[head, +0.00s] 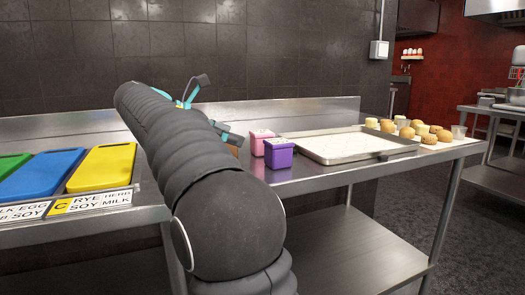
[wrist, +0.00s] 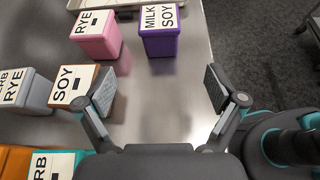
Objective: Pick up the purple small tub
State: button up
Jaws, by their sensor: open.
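The purple small tub (wrist: 160,43) stands upright on the steel table, with a white lid label reading MILK SOY, at the top middle of the wrist view. In the head view the purple tub (head: 279,158) is just right of my arm, in front of a pink tub. My gripper (wrist: 162,92) is open and empty over the table, short of the purple tub, its fingers spread wide. In the head view the gripper (head: 207,103) is mostly hidden behind my arm.
A pink tub (wrist: 98,42) marked RYE stands left of the purple one. An orange-brown tub (wrist: 72,85) marked SOY is close to my left finger, beside a grey tub (wrist: 33,92). A metal tray (head: 345,144) lies behind. The table's edge is right.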

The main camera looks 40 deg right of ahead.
aim_at(272, 142)
jog(key=shift+g, duration=0.3)
jog(key=x, duration=0.5)
jog(key=w+r+x, duration=0.1)
jog(key=x, duration=0.2)
jog(key=shift+d, duration=0.4)
jog(key=shift+s+r+x, duration=0.15)
jog(key=shift+s+x, duration=0.05)
jog(key=shift+x, duration=1.15)
jog(key=shift+s+r+x, duration=0.15)
jog(key=shift+x, duration=1.15)
jog(key=c, duration=1.4)
